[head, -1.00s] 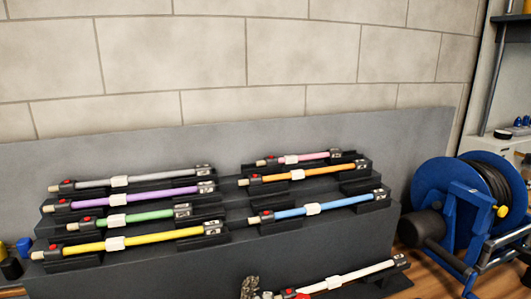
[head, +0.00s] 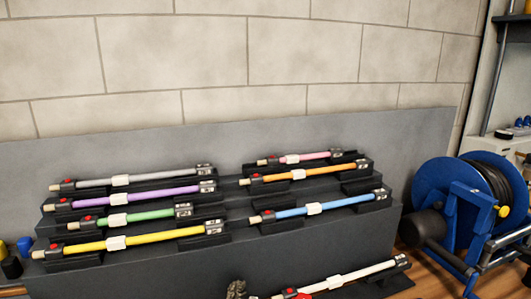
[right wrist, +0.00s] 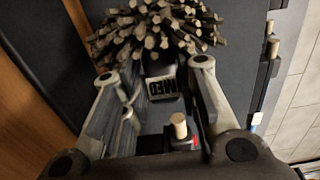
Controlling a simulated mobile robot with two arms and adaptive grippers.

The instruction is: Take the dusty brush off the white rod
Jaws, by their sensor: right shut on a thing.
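The dusty brush (right wrist: 150,28), a bushy head of grey-brown bristles, fills the top of the right wrist view, with a dark hub marked MED (right wrist: 162,88) below it. My right gripper (right wrist: 154,72) is shut on the brush at its hub. The white rod (head: 345,278) lies in its dark holder at the bottom of the head view. In the head view the brush (head: 237,289) is left of the rod's tip. My left gripper is out of view.
Other coloured rods, such as the yellow rod (head: 140,240) and blue rod (head: 320,208), lie on the dark stepped rack (head: 225,255) behind. A blue hose reel (head: 455,210) stands at the right. A grey panel and block wall close off the back.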

